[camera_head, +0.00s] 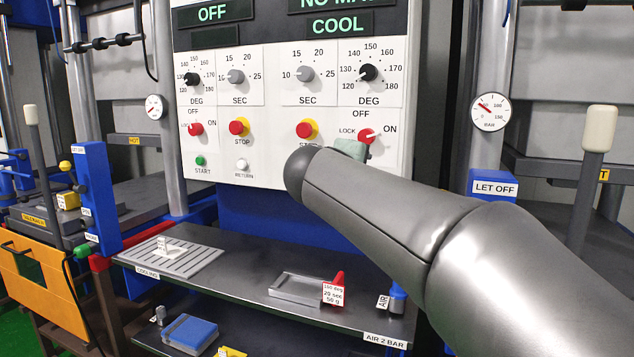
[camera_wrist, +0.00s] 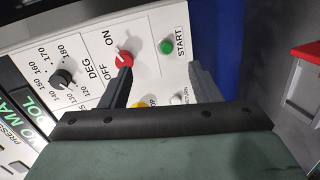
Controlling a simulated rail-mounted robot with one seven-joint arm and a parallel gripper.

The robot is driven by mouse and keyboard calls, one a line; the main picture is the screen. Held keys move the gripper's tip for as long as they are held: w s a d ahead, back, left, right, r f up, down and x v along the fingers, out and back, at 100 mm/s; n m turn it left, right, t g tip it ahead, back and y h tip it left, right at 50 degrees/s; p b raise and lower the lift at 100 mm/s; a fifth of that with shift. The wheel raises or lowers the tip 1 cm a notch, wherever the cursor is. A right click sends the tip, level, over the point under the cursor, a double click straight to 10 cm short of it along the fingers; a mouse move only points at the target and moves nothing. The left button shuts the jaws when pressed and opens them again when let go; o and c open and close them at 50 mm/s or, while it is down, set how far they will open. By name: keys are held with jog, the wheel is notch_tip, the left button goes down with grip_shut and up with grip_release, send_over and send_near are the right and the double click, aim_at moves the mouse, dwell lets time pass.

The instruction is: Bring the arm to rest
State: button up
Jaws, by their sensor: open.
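My gripper shows in the wrist view (camera_wrist: 164,78), with its two dark fingers apart and nothing between them but the panel beyond. The left finger's tip lies close to a red rotary switch (camera_wrist: 124,58) in the picture; whether it touches cannot be told. In the head view my arm crosses from the lower right to the control panel (camera_head: 275,150). Only a greenish part of my gripper (camera_head: 350,148) shows there, just left of the right-hand red switch (camera_head: 367,136), whose white pointer aims towards ON. My fingers are hidden there.
The panel carries dials, a left red switch (camera_head: 195,129) and emergency-stop buttons (camera_head: 239,128). A dark shelf (camera_head: 225,283) below holds a slatted cooling rack (camera_head: 190,255) and a tray (camera_head: 297,288). A lever with a pale knob (camera_head: 600,128) stands at right.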

jog(key=s+d+f+m+g+y+p, duration=0.1)
jog(key=s+d+f+m+g+p, duration=0.2)
jog(key=s+d+f+g+p, duration=0.3)
jog(key=s+a+f+m+g+y+p, duration=0.1)
jog(key=s+f+m+g+y+p, duration=0.1)
jog(key=s, duration=0.6)
jog(key=s+a+f+m+g+y+p, duration=0.1)
jog(key=s+f+m+g+y+p, duration=0.1)
jog(key=s+p, duration=0.5)
jog(key=s+f+m+g+y+p, duration=0.2)
jog(key=s+f, duration=0.4)
jog(key=s, duration=0.5)
jog(key=m+g+p, duration=0.1)
jog(key=m+p, duration=0.1)
jog(key=shift+a+p, duration=0.3)
jog(key=shift+a, duration=0.1)
jog(key=shift+s, duration=0.1)
